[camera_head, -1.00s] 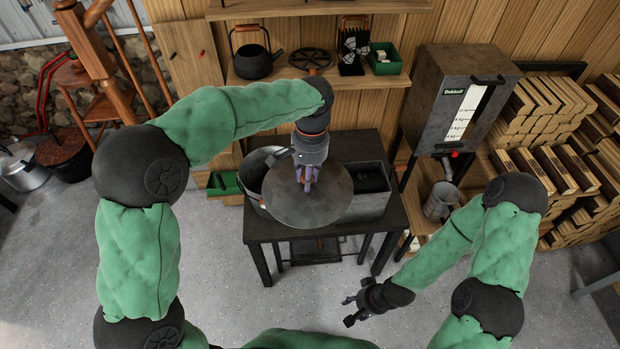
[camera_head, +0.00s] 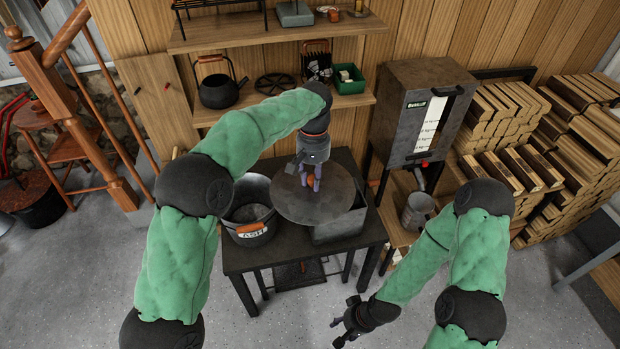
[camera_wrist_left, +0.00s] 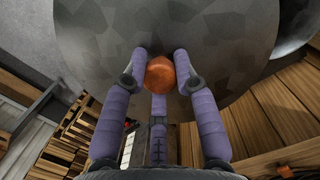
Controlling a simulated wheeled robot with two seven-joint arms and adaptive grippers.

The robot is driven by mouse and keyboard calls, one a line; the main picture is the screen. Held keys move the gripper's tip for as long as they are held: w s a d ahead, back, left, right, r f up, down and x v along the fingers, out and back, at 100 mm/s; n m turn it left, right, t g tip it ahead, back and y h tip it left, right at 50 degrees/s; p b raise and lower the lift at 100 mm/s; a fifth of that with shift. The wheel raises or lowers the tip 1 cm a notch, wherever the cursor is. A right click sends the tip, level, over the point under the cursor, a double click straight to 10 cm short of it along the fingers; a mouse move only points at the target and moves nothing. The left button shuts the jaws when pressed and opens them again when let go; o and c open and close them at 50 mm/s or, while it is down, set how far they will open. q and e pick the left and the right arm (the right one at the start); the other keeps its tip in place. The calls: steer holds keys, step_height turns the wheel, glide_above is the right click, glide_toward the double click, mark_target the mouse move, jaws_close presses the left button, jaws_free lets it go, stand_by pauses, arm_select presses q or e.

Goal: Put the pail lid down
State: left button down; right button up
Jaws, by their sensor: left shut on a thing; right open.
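The pail lid (camera_head: 290,201) is a round grey metal disc with an orange knob. My left gripper (camera_head: 309,180) is shut on the knob and holds the lid above the dark table. The left wrist view shows the purple fingers around the orange knob (camera_wrist_left: 160,74), with the lid (camera_wrist_left: 110,35) beyond it. My right gripper (camera_head: 343,326) is open and empty, low in front of the table.
A grey metal box (camera_head: 338,229) stands on the table (camera_head: 290,251), partly under the lid. A kettle (camera_head: 217,91) and a green box (camera_head: 348,80) sit on the wall shelf. A metal hopper (camera_head: 423,105) and stacked wood are at right.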

mark_target(301, 205)
arm_select(q)
steer(key=shift+s+a+f+m, duration=0.15)
steer(key=shift+f+m, duration=0.2)
steer(key=shift+m, duration=0.2)
steer(key=shift+s+a+f+m, duration=0.1)
steer(key=shift+f+m, duration=0.25)
steer(key=shift+m, duration=0.2)
steer(key=s+a+f+m+t+y, duration=0.1)
steer(key=s+a+f+m, duration=0.1)
steer(key=f+m, duration=0.7)
steer(key=a+m, duration=0.1)
steer(key=m, duration=0.4)
steer(key=shift+s+a+f, duration=0.2)
steer(key=shift+s, duration=0.15)
steer(key=shift+a, duration=0.1)
